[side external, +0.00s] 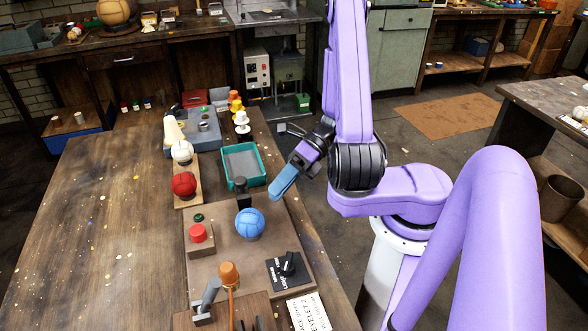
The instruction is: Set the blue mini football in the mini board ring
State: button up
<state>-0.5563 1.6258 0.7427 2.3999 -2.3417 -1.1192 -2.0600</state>
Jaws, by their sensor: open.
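The blue mini football (250,223) rests on a brown panel (215,270) on the workbench, between a red push button and a black post. My gripper (275,194), with blue fingers, is open and empty. It hangs above and to the right of the blue ball in the picture, apart from it. A narrow wooden board (187,201), perhaps the mini board, lies behind the panel. A red ball (184,185) and a white ball (182,152) sit on it. I cannot make out an empty ring on it at this size.
The red button (198,233), black post (243,192) and black rotary knob (289,265) stand near the blue ball. A teal tray (260,179) lies behind. An orange-capped part (229,274) stands in front. The bench's left side is clear.

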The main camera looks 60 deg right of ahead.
jog(key=v, duration=0.5)
jog(key=w+d+f+m+t+h, duration=0.1)
jog(key=w+d+m+h, duration=0.15)
jog(key=w, duration=0.45)
jog(key=w+d+m+h, duration=0.1)
jog(key=w+m+h, duration=0.25)
jog(key=w, duration=0.35)
jog(key=w+a+r+m+t+h, duration=0.2)
jog(key=w+a+r+m+h, duration=0.1)
jog(key=w+r+m+h, duration=0.3)
jog(key=s+a+r+m+g, duration=0.1)
jog(key=s+m, duration=0.3)
jog(key=s, duration=0.6)
jog(key=s+a+r+m+g, duration=0.1)
jog(key=s+a+m+g, duration=0.2)
jog(key=s, duration=0.7)
jog(key=s+a+r+m+g, duration=0.2)
jog(key=s+m, duration=0.4)
jog(key=s, duration=0.4)
jog(key=shift+s+a+m+g, duration=0.3)
jog(key=shift+s+a, duration=0.05)
jog(key=shift+a, duration=0.3)
